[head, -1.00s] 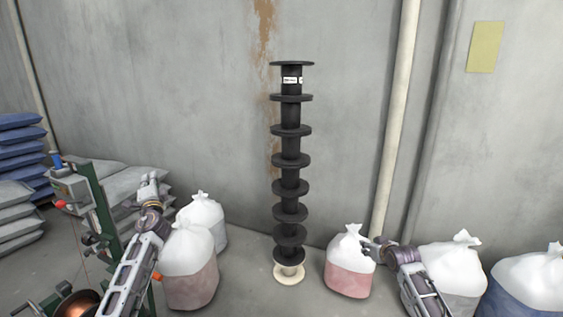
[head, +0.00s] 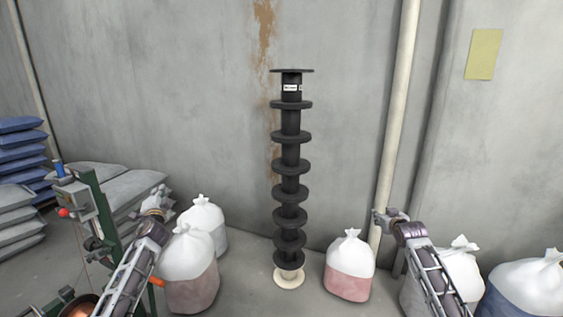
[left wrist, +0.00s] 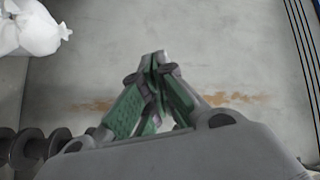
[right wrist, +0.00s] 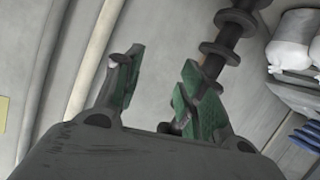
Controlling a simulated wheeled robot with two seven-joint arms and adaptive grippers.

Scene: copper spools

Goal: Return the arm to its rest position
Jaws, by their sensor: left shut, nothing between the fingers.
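My left gripper (head: 160,192) is at the left of the head view, in front of the grey sacks and beside a white-topped bag. In the left wrist view its green-padded fingers (left wrist: 156,62) meet at the tips with nothing between them. My right gripper (head: 383,217) is right of the spool stack, above and beside the pink bag. In the right wrist view its fingers (right wrist: 160,68) are apart and no object is between them. A tall stack of black spools (head: 290,165) stands upright against the wall on a cream base spool (head: 290,277), away from both grippers.
A green machine frame (head: 101,215) with a copper spool stands at the left. Blue sacks (head: 20,150) and grey sacks (head: 125,187) are piled behind it. White-topped bags (head: 190,270) (head: 349,268) flank the stack. A pale pipe (head: 397,120) runs up the wall.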

